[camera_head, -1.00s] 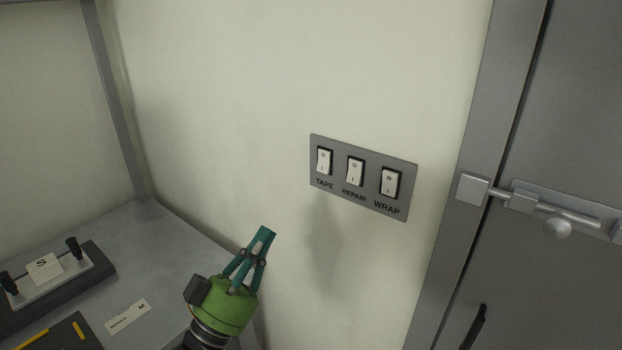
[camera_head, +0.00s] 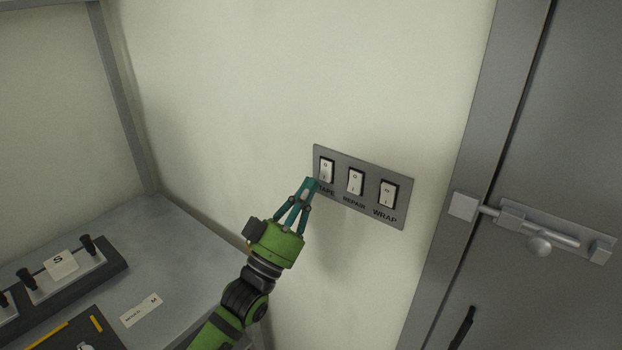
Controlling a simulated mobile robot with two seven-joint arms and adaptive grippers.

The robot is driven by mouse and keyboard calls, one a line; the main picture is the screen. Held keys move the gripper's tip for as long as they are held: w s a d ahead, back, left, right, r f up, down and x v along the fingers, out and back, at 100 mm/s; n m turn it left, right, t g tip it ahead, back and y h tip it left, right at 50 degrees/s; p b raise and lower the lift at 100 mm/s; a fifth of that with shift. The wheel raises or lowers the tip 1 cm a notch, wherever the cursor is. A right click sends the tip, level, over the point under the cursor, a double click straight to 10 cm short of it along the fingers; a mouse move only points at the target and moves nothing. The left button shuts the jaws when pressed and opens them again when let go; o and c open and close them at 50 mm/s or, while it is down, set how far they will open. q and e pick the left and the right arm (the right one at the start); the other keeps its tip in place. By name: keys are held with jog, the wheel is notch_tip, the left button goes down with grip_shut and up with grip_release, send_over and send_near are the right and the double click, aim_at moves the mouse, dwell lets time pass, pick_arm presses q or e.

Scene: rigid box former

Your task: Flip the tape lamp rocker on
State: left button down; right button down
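A grey switch plate (camera_head: 371,207) on the pale wall carries three white rockers labelled TAPE, REPAIR and WRAP. The tape rocker (camera_head: 326,171) is the leftmost, with the repair rocker (camera_head: 355,182) in the middle and the wrap rocker (camera_head: 388,194) at the right. My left gripper (camera_head: 311,183) has its teal fingertips together, at the plate's left edge just below and left of the tape rocker. The tips partly cover the TAPE label. I cannot tell whether they touch the plate. My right gripper is not in view.
A grey door (camera_head: 560,130) with a sliding bolt (camera_head: 539,227) stands at the right. A grey bench (camera_head: 165,245) at lower left holds a black fixture with an S card (camera_head: 61,264) and a small label (camera_head: 141,310). The wall above the plate is clear.

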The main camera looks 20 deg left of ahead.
pick_arm(q)
jog(key=shift+w+d+f, duration=0.1)
jog(key=shift+w+d, duration=0.15)
jog(key=shift+w, duration=0.4)
